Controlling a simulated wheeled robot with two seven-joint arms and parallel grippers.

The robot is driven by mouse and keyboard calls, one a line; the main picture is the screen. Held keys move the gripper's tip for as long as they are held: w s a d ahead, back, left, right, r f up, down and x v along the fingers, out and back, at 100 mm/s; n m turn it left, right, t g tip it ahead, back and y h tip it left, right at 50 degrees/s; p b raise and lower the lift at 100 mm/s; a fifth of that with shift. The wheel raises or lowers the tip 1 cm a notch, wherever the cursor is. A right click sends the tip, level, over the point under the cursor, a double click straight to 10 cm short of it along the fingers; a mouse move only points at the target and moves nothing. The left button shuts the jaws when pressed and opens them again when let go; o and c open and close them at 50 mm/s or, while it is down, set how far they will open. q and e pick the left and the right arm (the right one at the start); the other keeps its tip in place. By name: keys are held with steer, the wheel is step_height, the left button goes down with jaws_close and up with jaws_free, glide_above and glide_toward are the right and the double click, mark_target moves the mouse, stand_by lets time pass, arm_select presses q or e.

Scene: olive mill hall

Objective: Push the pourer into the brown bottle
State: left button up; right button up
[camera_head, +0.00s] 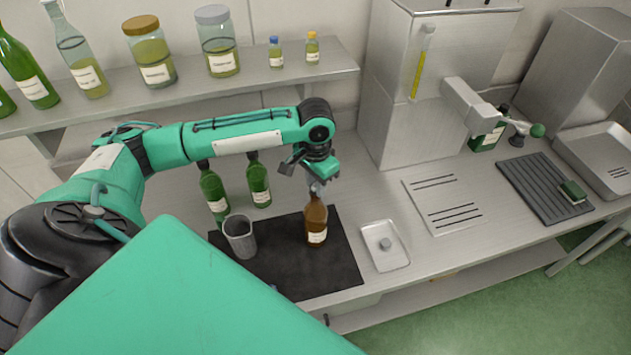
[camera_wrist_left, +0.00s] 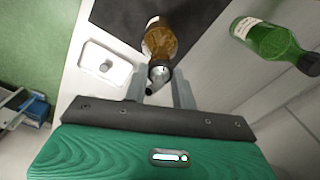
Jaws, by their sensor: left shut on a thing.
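The brown bottle (camera_head: 316,225) with a pale label stands upright on a black mat (camera_head: 285,262) in the head view. In the left wrist view the brown bottle (camera_wrist_left: 160,38) shows beyond the fingers, its neck toward them. My left gripper (camera_head: 318,186) is right above the bottle's mouth and points down. In the left wrist view its fingers (camera_wrist_left: 163,92) are shut on the pourer (camera_wrist_left: 160,73), a small grey piece that sits in line with the bottle's neck. How deep the pourer sits in the mouth I cannot tell. My right gripper is not in view.
A grey cup (camera_head: 240,238) stands on the mat left of the bottle. Two green bottles (camera_head: 259,184) (camera_head: 214,190) stand behind it. A white tray (camera_head: 385,246) with a small knob lies right of the mat. A shelf (camera_head: 200,95) with jars runs behind the arm.

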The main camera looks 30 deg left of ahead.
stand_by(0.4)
arm_select(q)
steer(key=o, duration=0.9)
steer(key=shift+f, duration=0.1)
steer(key=shift+c, duration=0.6)
steer(key=shift+r, duration=3.05)
